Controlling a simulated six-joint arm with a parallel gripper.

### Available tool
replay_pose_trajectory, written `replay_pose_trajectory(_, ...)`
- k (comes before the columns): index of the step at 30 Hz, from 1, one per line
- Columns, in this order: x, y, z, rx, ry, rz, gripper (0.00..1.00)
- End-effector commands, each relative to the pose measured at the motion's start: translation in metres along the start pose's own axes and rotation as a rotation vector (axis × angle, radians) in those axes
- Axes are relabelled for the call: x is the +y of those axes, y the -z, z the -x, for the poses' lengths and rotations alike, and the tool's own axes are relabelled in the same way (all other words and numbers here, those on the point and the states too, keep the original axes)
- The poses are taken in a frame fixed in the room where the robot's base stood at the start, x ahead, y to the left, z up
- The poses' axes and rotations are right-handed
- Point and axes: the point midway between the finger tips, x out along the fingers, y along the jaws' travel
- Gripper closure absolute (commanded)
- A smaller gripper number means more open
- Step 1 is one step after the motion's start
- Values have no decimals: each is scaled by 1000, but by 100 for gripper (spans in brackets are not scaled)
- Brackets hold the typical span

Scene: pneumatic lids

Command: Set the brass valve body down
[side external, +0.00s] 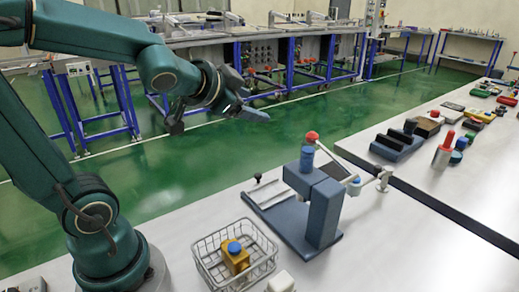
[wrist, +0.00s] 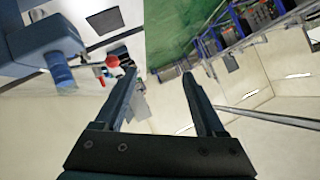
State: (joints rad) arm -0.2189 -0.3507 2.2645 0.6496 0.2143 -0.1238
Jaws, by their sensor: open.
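The brass valve body (side external: 235,257), a yellow-gold block with a blue round top, sits inside the wire basket (side external: 207,262) at the front of the bench in the side view. My gripper (side external: 258,112) is raised high above and behind the bench, well apart from the valve body. In the wrist view my gripper (wrist: 158,72) shows two dark fingers spread apart with nothing between them. The valve body does not show in the wrist view.
A blue-grey press (side external: 322,210) with a red knob stands right of the basket and also shows in the wrist view (wrist: 45,45). A small white block (side external: 281,282) lies beside the basket. Several parts lie on the bench at the right. Bare bench lies right of the press.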

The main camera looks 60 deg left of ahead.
Motion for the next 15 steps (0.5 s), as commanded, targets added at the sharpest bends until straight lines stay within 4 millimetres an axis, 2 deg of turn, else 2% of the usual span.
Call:
replay_pose_trajectory(1, 14, -14, 18, -65, -33, 66, 28)
replay_pose_trajectory(3, 38, -39, 41, -175, -105, 152, 28)
replay_pose_trajectory(7, 82, -73, 82, -339, -262, 251, 28)
replay_pose_trajectory(10, 104, -88, 104, -416, -356, 285, 28)
replay_pose_trajectory(15, 118, -97, 119, -465, -417, 301, 28)
